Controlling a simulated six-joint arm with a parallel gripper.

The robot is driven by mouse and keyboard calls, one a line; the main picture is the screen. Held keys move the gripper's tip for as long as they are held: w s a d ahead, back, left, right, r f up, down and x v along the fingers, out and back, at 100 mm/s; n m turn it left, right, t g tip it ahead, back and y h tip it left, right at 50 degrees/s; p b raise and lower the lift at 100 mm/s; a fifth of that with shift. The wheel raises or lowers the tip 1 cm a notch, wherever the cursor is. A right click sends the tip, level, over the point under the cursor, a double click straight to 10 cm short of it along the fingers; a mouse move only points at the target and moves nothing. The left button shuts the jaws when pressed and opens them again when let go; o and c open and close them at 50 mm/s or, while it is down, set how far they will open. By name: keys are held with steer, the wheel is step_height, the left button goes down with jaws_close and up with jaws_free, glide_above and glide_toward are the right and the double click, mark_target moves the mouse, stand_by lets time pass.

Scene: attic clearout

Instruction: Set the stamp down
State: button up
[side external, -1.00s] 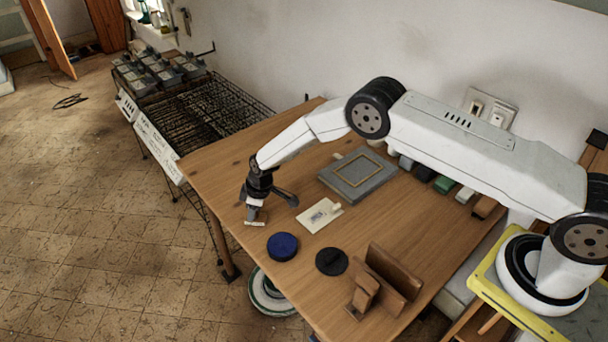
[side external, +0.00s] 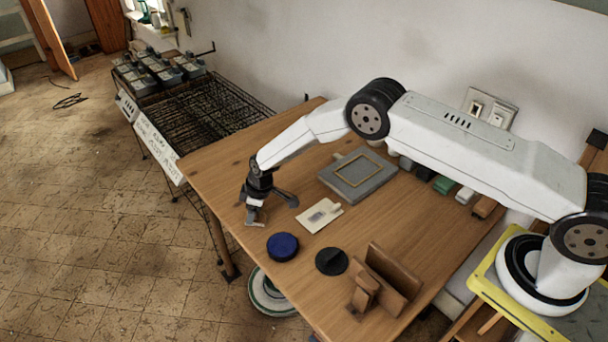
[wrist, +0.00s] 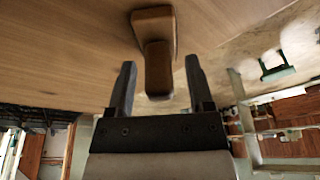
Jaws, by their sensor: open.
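My gripper (side external: 270,208) is open, low over the left part of the wooden table (side external: 225,165), close to its edge. In the wrist view, its two dark fingers (wrist: 158,75) stand apart. A brown wooden piece with a blocky handle, which looks like the stamp (wrist: 157,66), shows between the fingers with a gap on each side. Its wider end is towards the tabletop. I cannot make it out in the side view, where the gripper is small. A pale card (side external: 318,216) with a dark mark lies right of the gripper.
A blue round pad (side external: 283,246) and a black disc (side external: 331,261) lie in front. A brown wooden stand (side external: 392,278) is near the front right edge. A grey box with a gold frame (side external: 358,175) lies behind the card. A wire rack (side external: 215,105) stands beyond the table.

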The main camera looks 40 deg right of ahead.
mark_target(265, 218)
steer(key=v, duration=1.2)
stand_by(0.6)
steer(key=shift+r, duration=0.15)
steer(key=s+d+r+m+h, duration=0.1)
steer(key=s+d+r+m, duration=0.4)
steer(key=s+d+r, duration=0.45)
steer(key=s+d+r+m, duration=0.1)
steer(key=s+d+m, duration=0.1)
steer(key=s, duration=0.7)
steer(key=s+d+r+m+h, duration=0.1)
steer(key=s+d+r+m, duration=0.1)
steer(key=s, duration=0.7)
steer(key=shift+s+d, duration=0.2)
steer(key=shift+d, duration=0.05)
